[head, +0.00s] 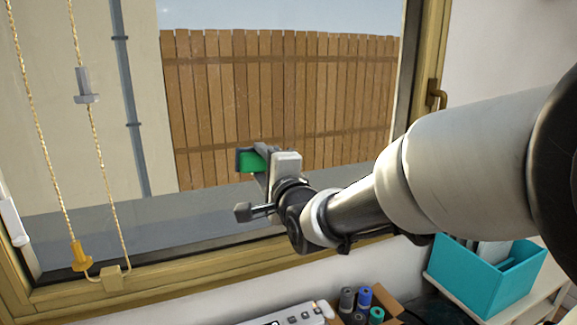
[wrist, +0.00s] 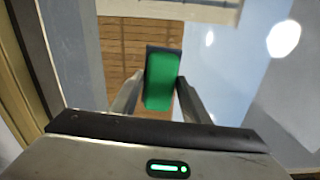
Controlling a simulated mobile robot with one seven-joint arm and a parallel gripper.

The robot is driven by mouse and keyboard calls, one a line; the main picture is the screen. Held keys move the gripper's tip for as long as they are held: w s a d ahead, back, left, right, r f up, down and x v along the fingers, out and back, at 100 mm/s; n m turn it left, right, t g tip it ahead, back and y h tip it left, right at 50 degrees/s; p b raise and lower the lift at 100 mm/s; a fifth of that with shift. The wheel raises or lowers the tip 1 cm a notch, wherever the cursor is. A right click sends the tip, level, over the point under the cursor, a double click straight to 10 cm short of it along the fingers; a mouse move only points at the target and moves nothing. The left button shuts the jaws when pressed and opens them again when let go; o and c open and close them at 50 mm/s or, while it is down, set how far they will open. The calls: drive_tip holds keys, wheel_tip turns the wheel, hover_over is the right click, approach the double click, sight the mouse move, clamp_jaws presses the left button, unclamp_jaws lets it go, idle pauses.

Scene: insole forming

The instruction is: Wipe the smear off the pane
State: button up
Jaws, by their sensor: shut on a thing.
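The window pane (head: 290,95) fills the upper middle of the head view, with a plank fence behind it. I cannot make out a distinct smear on it; the lower part is partly hidden by my arm. My gripper (head: 265,166) is in front of the pane's lower part, shut on a green block with a dark backing (head: 250,162). In the wrist view the green block (wrist: 160,84) sits between both fingers, its green side facing the camera. I cannot tell whether the block touches the glass.
A wooden frame (head: 150,277) surrounds the pane, with a handle (head: 437,95) at right. Cords with an orange toggle (head: 79,255) hang at left. Below are a white power strip (head: 292,315), a carton (head: 390,305) of several rolls and a teal bin (head: 475,275).

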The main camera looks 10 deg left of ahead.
sight(245, 167)
drive_tip(key=shift+w+d, duration=0.25)
drive_tip(key=shift+d, duration=0.15)
drive_tip(key=shift+w+f+b, duration=0.1)
drive_tip(key=shift+b, duration=0.2)
drive_tip(key=shift+s+a+b, duration=0.45)
drive_tip(key=shift+a+b, duration=0.1)
drive_tip(key=shift+a, duration=0.2)
drive_tip(key=shift+s+a+b, duration=0.4)
drive_tip(key=shift+a+b, duration=0.1)
drive_tip(key=shift+a, duration=0.25)
drive_tip(key=shift+s+a+r, duration=0.25)
drive_tip(key=shift+a, duration=0.2)
drive_tip(key=shift+s, duration=0.1)
drive_tip(key=shift+s+f+b, duration=0.1)
drive_tip(key=shift+s+b, duration=0.05)
drive_tip(key=shift+b, duration=0.15)
drive_tip(key=shift+s+d+f, duration=0.1)
drive_tip(key=shift+s, duration=0.2)
drive_tip(key=shift+d+b+v, duration=0.25)
drive_tip(key=shift+b+v, duration=0.35)
drive_tip(key=shift+v, duration=1.8)
